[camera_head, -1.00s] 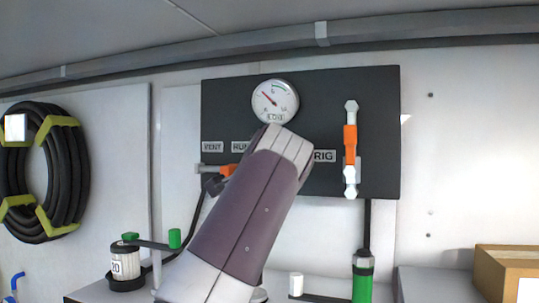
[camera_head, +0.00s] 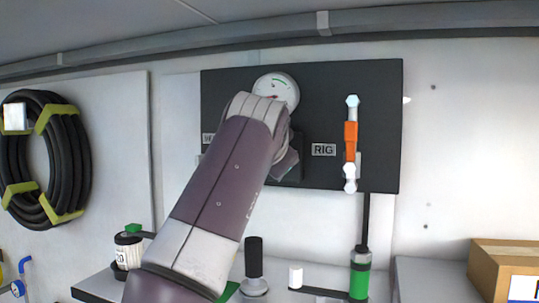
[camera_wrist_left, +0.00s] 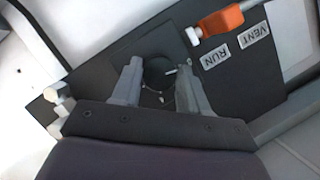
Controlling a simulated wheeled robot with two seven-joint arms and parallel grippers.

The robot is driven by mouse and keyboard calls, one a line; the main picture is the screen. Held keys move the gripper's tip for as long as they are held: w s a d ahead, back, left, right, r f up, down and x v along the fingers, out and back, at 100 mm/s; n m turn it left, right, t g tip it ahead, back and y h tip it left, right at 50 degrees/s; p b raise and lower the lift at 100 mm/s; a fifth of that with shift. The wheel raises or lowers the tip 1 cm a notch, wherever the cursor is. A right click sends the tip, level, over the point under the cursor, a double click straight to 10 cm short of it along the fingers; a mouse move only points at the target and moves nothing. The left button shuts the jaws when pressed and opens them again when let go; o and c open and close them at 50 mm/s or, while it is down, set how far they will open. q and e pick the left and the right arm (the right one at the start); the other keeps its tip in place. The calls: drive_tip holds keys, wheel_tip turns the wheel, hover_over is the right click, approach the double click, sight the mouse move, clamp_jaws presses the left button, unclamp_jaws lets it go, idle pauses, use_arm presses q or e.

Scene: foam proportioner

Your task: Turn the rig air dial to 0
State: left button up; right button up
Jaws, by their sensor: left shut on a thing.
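In the left wrist view, the rig air dial (camera_wrist_left: 157,76) is a round black knob on the dark panel, with a short white mark toward its right side. Small marks around it are too small to read. My left gripper (camera_wrist_left: 158,69) has its two grey fingers on either side of the dial and is shut on it. In the head view, my left arm hides the dial and the fingertips. The white round gauge (camera_head: 277,86) shows above my wrist, its lower part covered. My right gripper is in neither view.
The dark panel (camera_head: 385,80) carries a RIG label (camera_head: 324,150) and an upright orange-handled valve (camera_head: 350,140) to the right. The wrist view shows an orange handle (camera_wrist_left: 222,20) beside the VENT and RUN labels. A green bottle (camera_head: 360,278) stands below; a cardboard box (camera_head: 490,262) sits lower right.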

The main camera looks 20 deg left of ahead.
use_arm(q)
drive_tip(key=shift+r, duration=0.15)
drive_tip(key=o, duration=1.1)
drive_tip(key=shift+c, duration=0.2)
drive_tip(key=shift+w, duration=0.15)
drive_tip(key=b+v, duration=0.1)
drive_tip(key=v, duration=1.1)
drive_tip(key=shift+s, duration=0.3)
drive_tip(key=shift+d, duration=0.1)
